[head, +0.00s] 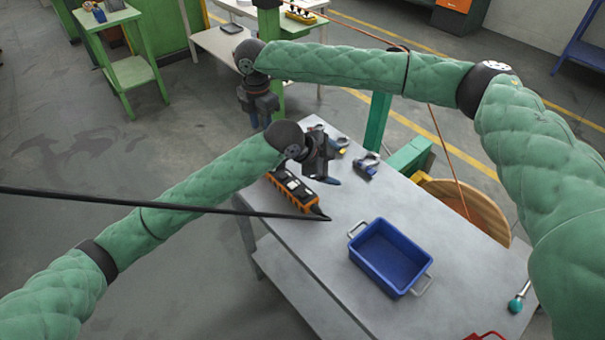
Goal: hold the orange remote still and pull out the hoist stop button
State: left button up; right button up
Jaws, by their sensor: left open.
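The orange remote (293,188) lies on the grey table near its left edge, its dark top face up. Its stop button is too small to make out. My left gripper (329,181) is open, just behind and right of the remote, overlapping its far end in the picture. I cannot tell whether it touches the remote. My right gripper (262,122) points down beyond the table's far left corner, apart from the remote. Its finger gap is not clear.
A black cable (150,204) crosses the view to the remote's near end. A blue bin (391,257) stands on the table (308,267). Blue-grey metal pieces (367,166) lie behind the remote. A teal-knobbed tool (517,303) lies at right. A wooden reel (462,205) stands behind the table.

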pick_arm(q)
jog(key=s+m+g+y, duration=0.1)
jog(key=m+y, duration=0.1)
jog(key=m+g+y, duration=0.2)
jog(key=m+y, duration=0.3)
jog(key=y, duration=0.1)
send_over(303, 191)
jog(key=shift+f, duration=4.7)
